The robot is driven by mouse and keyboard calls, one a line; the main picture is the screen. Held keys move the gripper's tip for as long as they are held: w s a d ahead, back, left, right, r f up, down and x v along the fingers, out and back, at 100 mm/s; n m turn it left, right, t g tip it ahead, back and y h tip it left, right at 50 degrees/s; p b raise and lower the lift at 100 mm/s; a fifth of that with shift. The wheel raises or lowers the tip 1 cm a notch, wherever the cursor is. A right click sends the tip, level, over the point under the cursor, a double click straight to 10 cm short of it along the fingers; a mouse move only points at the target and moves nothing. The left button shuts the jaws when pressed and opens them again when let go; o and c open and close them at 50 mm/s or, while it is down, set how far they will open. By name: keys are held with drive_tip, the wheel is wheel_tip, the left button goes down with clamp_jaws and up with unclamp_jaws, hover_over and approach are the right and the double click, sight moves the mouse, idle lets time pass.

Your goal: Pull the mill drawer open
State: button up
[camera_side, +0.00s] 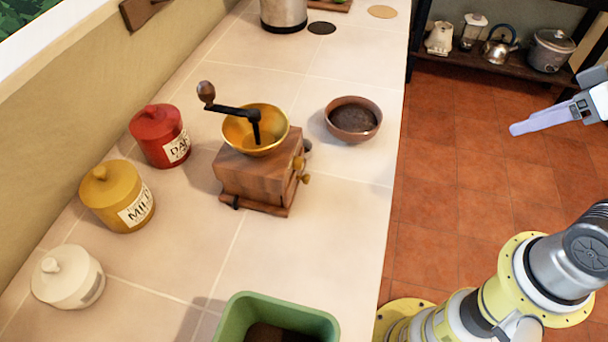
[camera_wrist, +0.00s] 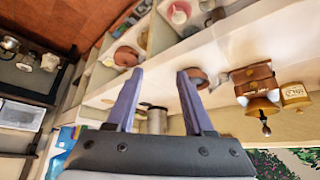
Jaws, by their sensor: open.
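The wooden mill (camera_side: 255,178) stands on the pale tiled counter, with a brass hopper (camera_side: 243,133) and a dark crank on top. Its drawer front faces right, and a small brass knob (camera_side: 304,179) shows there. I cannot tell from this angle whether the drawer is fully closed. My gripper (camera_side: 515,128) is open and empty at the right, out over the floor and well apart from the mill. In the wrist view my fingers (camera_wrist: 160,71) are spread with nothing between them, and the mill (camera_wrist: 250,78) appears upside down to their right.
A brown bowl of dark grounds (camera_side: 353,118) stands right of the mill near the counter edge. A red jar (camera_side: 158,136), a yellow jar (camera_side: 117,196) and a white jar (camera_side: 68,278) line the wall side. A green bin (camera_side: 238,310) stands at the front.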

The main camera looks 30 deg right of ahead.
drive_tip(key=w+r+t, duration=0.2)
drive_tip(key=w+t, duration=0.1)
drive_tip(key=w, duration=0.2)
drive_tip(key=n+y, duration=0.9)
drive_tip(key=y, duration=0.1)
hover_over(309, 178)
drive_tip(key=s+d, duration=1)
wheel_tip(309, 178, down, 12)
drive_tip(key=x, duration=1.3)
drive_tip(key=shift+w+d, duration=0.15)
clamp_jaws()
